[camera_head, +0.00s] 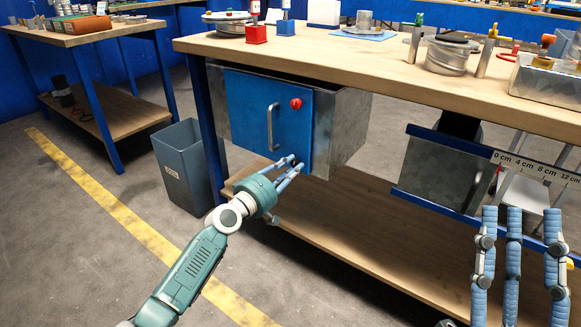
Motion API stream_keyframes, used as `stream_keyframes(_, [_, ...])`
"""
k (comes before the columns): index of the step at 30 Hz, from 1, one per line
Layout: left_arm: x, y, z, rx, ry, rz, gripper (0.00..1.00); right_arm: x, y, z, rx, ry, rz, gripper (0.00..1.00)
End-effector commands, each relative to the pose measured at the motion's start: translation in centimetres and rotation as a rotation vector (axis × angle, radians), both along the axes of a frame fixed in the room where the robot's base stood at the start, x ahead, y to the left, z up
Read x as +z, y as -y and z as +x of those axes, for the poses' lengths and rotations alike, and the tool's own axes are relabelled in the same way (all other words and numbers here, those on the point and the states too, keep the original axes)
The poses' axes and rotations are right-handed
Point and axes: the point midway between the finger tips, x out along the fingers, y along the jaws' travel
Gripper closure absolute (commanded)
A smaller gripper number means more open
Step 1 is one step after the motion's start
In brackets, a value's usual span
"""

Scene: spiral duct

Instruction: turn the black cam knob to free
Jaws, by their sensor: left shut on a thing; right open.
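The blue cabinet door (250,112) hangs under the workbench, with a metal pull handle (273,127) and a red knob (296,103) at its upper right. My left gripper (291,166) is at the lower right corner of the door. Its fingers are closed around a small dark part, the black cam knob (299,167), which they mostly hide. I cannot tell which way the knob is turned. My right gripper (515,215) is at the lower right of the view, its fingers upright and spread apart, with nothing between them.
The wooden workbench (390,65) carries ducts, jars and small parts, with a lower shelf (370,225) below. A grey bin (184,165) stands left of the cabinet. A metal plate with a blue edge (440,172) and a centimetre scale (540,170) are near my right gripper.

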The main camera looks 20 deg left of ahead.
Motion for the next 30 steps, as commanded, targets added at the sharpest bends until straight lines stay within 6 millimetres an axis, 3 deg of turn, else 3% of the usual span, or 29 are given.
stream_keyframes(9, [0.0,-0.1,0.0,0.001,-0.029,-0.119,1.00,-0.7,-0.1,1.1,-0.005,-0.052,-0.018,0.60])
stream_keyframes(26, [-0.1,-0.1,0.0,0.001,-0.035,-0.142,1.00,-0.9,-0.2,1.2,-0.004,-0.065,-0.020,0.60])
stream_keyframes(27, [-0.1,-0.1,0.0,0.002,-0.035,-0.142,0.71,-0.9,-0.2,1.2,-0.004,-0.064,-0.020,0.60])
stream_keyframes(29, [-0.1,-0.1,0.0,0.002,-0.035,-0.142,0.60,-0.8,-0.2,1.2,-0.003,-0.063,-0.019,0.60])
stream_keyframes(30, [-0.1,-0.1,0.0,0.001,-0.034,-0.141,0.60,-0.8,-0.2,1.1,-0.002,-0.062,-0.019,0.60])
